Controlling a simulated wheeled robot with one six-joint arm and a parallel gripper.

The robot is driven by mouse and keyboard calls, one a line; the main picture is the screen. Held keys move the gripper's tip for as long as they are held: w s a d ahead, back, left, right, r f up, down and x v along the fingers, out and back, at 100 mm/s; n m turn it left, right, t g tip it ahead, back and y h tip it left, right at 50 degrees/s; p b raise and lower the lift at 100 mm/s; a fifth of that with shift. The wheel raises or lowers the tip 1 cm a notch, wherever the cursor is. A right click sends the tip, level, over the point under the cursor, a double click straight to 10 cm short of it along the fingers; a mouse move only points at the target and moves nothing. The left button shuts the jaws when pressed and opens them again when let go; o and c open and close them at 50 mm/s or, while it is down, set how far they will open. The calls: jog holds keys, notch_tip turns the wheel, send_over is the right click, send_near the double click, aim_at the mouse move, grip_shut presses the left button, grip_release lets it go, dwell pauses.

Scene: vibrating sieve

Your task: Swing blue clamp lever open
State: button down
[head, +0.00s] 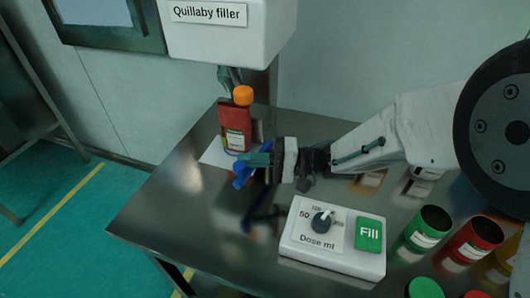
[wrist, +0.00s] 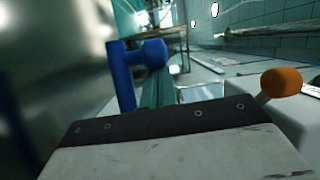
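The blue clamp lever (head: 241,174) is beside the base of the red bottle (head: 236,132) at the filler. In the wrist view the lever (wrist: 121,76) is a bent blue bar with a rounded end at the fingertips. My gripper (head: 258,157) reaches in from the right, its teal fingers at the lever. In the wrist view the gripper (wrist: 158,88) shows its teal fingers close together, overlapping the blue end. I cannot tell whether they hold it.
A white dose box (head: 330,268) with a dial and green Fill button stands in front of my arm. Several coloured containers (head: 428,229) stand at right. The steel table (head: 180,215) is bare at left.

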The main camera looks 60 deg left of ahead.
jog(key=shift+d+v, duration=0.25)
jog(key=shift+v, duration=1.1)
jog(key=shift+s, duration=0.15)
dwell(0.6)
